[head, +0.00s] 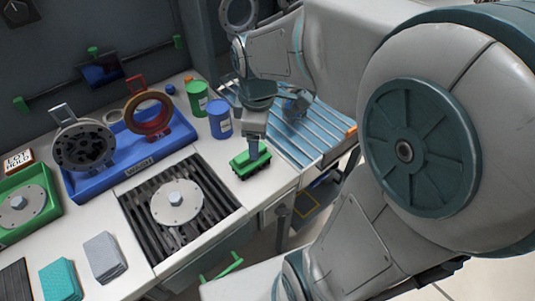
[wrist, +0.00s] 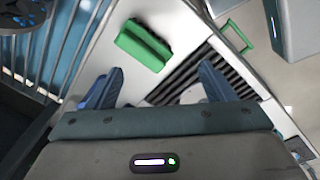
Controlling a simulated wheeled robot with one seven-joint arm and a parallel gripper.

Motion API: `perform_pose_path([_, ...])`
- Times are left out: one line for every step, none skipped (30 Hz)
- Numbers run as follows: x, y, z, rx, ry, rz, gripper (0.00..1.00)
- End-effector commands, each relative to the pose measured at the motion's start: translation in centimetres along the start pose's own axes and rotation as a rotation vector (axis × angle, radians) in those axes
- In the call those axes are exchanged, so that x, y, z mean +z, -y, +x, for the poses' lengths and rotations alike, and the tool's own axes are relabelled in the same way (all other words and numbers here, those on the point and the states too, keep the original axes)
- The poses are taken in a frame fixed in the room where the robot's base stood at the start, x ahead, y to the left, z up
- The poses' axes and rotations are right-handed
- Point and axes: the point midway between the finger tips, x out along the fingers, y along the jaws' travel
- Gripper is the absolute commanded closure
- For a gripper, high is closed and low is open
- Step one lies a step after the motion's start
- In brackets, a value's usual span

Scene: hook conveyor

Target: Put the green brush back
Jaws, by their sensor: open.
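The green brush (head: 250,163) lies on the white worktop, right of the dark grate and near the worktop's right end. It also shows in the wrist view (wrist: 143,47), with its dark bristle side partly visible. The brush appears beyond the fingertips, toward the left finger.
A blue tray (head: 135,166) marked WASH holds a grey round part and a brown ring. A green cup (head: 197,98) and a blue cup (head: 219,118) stand behind the brush. A grate (head: 140,208) carries a round flange.

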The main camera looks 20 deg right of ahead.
Motion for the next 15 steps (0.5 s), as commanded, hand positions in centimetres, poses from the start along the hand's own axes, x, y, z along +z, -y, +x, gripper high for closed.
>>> perform_pose_path([0.4, 0.8, -0.4, 0.015, -0.009, 0.104, 0.24])
perform_pose_path([0.6, 1.3, -0.6, 0.022, -0.015, 0.171, 0.24])
perform_pose_path([0.9, 1.9, -0.7, 0.030, -0.022, 0.262, 0.24])
perform_pose_path([1.1, 2.3, -0.8, 0.036, -0.028, 0.329, 0.24])
perform_pose_path([1.3, 2.8, -1.0, 0.041, -0.034, 0.397, 0.24])
perform_pose_path([1.6, 3.4, -1.1, 0.049, -0.044, 0.487, 0.24])
perform_pose_path([1.8, 3.8, -1.1, 0.053, -0.051, 0.553, 0.24])
perform_pose_path([1.9, 4.2, -1.2, 0.058, -0.059, 0.617, 0.24])
perform_pose_path([2.2, 4.7, -1.3, 0.062, -0.070, 0.698, 0.24])
perform_pose_path([2.4, 5.1, -1.3, 0.065, -0.077, 0.755, 0.24])
perform_pose_path([2.5, 5.4, -1.4, 0.067, -0.084, 0.809, 0.24])
perform_pose_path([2.7, 5.8, -1.4, 0.070, -0.093, 0.874, 0.24])
perform_pose_path([2.9, 6.1, -1.4, 0.071, -0.099, 0.918, 0.24])
perform_pose_path([3.0, 6.3, -1.4, 0.071, -0.104, 0.956, 0.24])
perform_pose_path([3.1, 6.6, -1.4, 0.072, -0.110, 1.001, 0.24])
